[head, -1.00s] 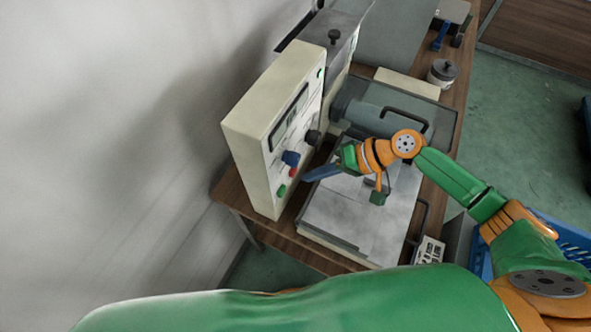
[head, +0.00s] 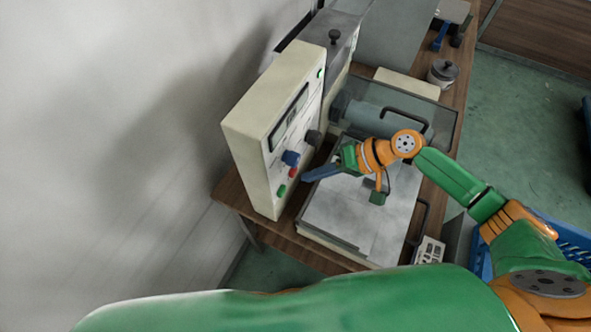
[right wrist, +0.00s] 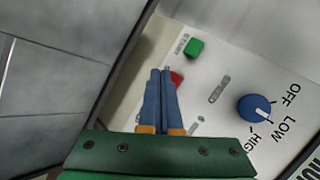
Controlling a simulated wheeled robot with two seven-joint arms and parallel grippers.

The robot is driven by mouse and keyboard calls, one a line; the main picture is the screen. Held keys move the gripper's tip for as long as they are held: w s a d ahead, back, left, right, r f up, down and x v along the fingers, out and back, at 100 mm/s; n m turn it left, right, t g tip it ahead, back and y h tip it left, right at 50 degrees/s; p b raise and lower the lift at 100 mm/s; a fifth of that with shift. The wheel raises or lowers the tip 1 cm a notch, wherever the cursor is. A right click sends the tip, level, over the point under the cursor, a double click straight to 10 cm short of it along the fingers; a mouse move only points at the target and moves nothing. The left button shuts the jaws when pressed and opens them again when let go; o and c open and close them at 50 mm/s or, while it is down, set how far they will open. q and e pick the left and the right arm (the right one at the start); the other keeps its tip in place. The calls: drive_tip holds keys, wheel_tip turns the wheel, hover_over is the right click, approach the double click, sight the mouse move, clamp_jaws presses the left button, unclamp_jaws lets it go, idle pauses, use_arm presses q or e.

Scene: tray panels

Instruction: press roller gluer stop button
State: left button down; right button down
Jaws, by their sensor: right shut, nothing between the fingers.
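The roller gluer's cream control box (head: 250,128) stands at the left of the machine. Its front panel carries a red button (head: 292,173), a green button (head: 282,190) and a blue knob (head: 290,158). My right gripper (head: 306,178) is shut and empty, its blue fingertips close to the panel by the red button. In the right wrist view the shut fingers (right wrist: 160,72) partly cover the red button (right wrist: 177,79); whether they touch it I cannot tell. The green button (right wrist: 195,47) and blue knob (right wrist: 254,108) are clear there. My left gripper is not in view.
The machine's flat light tray (head: 350,225) lies under my right arm. A black handle (head: 405,118), a grey roller and a lidded jar (head: 442,73) are behind it. A white wall (head: 110,130) is at the left. A blue crate (head: 570,240) is at the right.

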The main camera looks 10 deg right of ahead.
drive_tip(key=shift+w+a, duration=0.25)
drive_tip(key=shift+a, duration=0.1)
drive_tip(key=shift+w+a, duration=0.25)
drive_tip(key=shift+a, duration=0.15)
idle(0.8)
drive_tip(key=shift+s+d, duration=0.1)
drive_tip(key=shift+d, duration=0.05)
drive_tip(key=shift+s+d+p, duration=0.35)
drive_tip(key=shift+d, duration=0.25)
drive_tip(key=shift+s+d, duration=0.1)
drive_tip(key=shift+s+d+p, duration=0.2)
drive_tip(key=shift+s+d, duration=0.5)
drive_tip(key=shift+d, duration=0.3)
drive_tip(key=shift+s+d+p, duration=0.15)
drive_tip(key=shift+s+d, duration=0.5)
drive_tip(key=shift+d, duration=0.35)
